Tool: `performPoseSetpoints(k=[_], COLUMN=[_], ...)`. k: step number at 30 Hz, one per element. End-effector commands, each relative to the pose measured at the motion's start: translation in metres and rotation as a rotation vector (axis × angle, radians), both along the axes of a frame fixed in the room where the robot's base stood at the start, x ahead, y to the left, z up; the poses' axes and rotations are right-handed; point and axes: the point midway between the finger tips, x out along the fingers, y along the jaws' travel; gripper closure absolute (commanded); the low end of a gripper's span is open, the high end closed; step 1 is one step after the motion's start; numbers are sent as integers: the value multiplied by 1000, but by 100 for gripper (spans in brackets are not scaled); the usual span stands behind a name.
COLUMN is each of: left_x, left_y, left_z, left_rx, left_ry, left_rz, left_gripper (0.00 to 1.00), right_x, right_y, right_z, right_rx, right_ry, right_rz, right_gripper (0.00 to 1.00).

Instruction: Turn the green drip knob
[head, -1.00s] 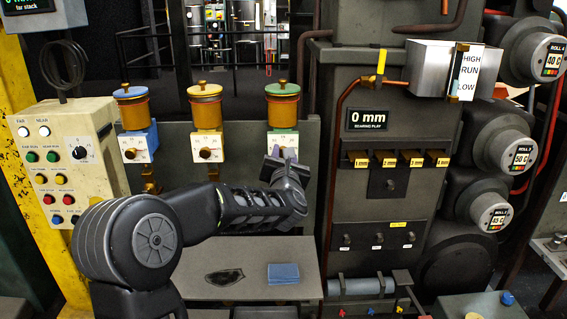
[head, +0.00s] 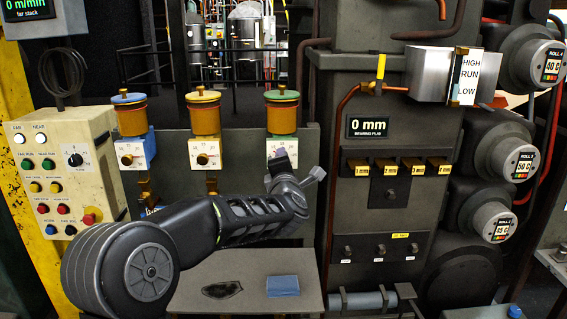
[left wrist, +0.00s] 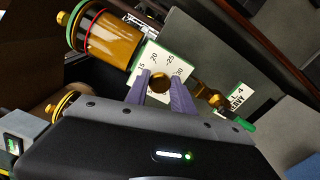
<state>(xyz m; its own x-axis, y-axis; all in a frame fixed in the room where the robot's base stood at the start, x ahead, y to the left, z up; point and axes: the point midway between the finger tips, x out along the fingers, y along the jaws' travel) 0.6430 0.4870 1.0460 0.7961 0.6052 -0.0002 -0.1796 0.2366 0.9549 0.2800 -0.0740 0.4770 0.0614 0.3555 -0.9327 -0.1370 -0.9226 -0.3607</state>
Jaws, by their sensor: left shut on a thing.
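The green drip oiler (head: 283,108), an amber cup with a green rim and a white dial plate below it, is the rightmost of three on the back panel. In the left wrist view the green oiler (left wrist: 112,40) appears tilted, with its numbered dial plate (left wrist: 165,64) and round brass knob (left wrist: 160,83). My left gripper (left wrist: 160,86) is shut on this knob, one purple-grey finger on each side. In the head view my left gripper (head: 281,153) is at the dial and hides the knob. My right gripper is not in view.
A blue oiler (head: 131,117) and an orange oiler (head: 205,118) stand left of the green one. A cream control box (head: 75,130) is at far left. A grey shelf (head: 225,270) with a blue cloth (head: 282,286) lies below my arm. A dark machine column (head: 400,220) rises at right.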

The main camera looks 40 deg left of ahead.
Motion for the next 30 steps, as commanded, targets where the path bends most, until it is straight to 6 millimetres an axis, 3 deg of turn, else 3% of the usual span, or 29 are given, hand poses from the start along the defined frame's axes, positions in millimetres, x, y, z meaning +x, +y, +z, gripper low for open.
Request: performPoseSetpoints(k=[30], left_x=[0], left_y=[0], left_z=[-1], left_rx=[770], left_ry=[586], left_rz=[-2], left_gripper=[100], right_x=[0], right_y=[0], right_z=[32], right_rx=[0], right_ry=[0], right_rz=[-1], right_gripper=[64])
